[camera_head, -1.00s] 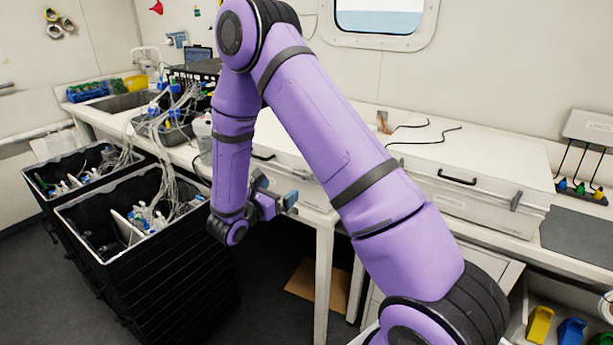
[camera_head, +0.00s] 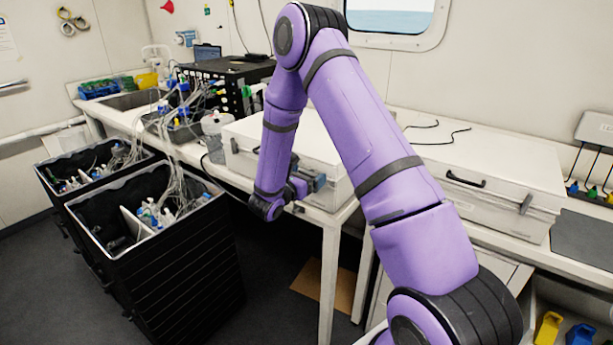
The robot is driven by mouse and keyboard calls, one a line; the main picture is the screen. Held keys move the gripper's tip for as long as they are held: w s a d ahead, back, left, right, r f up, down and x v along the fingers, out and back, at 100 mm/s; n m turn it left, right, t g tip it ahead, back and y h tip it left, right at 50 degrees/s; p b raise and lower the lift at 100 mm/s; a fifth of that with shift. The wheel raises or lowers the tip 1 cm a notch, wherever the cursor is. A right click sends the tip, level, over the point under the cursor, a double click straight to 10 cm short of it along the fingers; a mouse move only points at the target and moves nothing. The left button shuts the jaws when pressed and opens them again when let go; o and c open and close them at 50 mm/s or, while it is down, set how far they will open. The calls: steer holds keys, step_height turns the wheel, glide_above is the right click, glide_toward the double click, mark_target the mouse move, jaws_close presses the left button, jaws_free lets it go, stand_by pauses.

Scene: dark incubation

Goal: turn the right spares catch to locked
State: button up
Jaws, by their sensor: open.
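Two pale cases lie on the white bench. The right case (camera_head: 494,163) has a black handle (camera_head: 465,180) and a grey upright catch (camera_head: 526,203) near its right front end. The left case (camera_head: 325,160) is partly behind my arm, and a dark catch (camera_head: 234,146) shows at its left front. No label is readable, so I cannot tell which case holds the spares. My gripper (camera_head: 316,183) is open and empty, in front of the left case, well left of the grey catch. Any catch on the left case's right front is hidden by my arm or gripper.
Black bins (camera_head: 175,265) with tubing and bottles stand on the floor at left. A dark equipment box (camera_head: 228,70) stands on the bench behind. A dark mat (camera_head: 585,238) lies right of the right case.

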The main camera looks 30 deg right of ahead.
steer(key=c, duration=0.9)
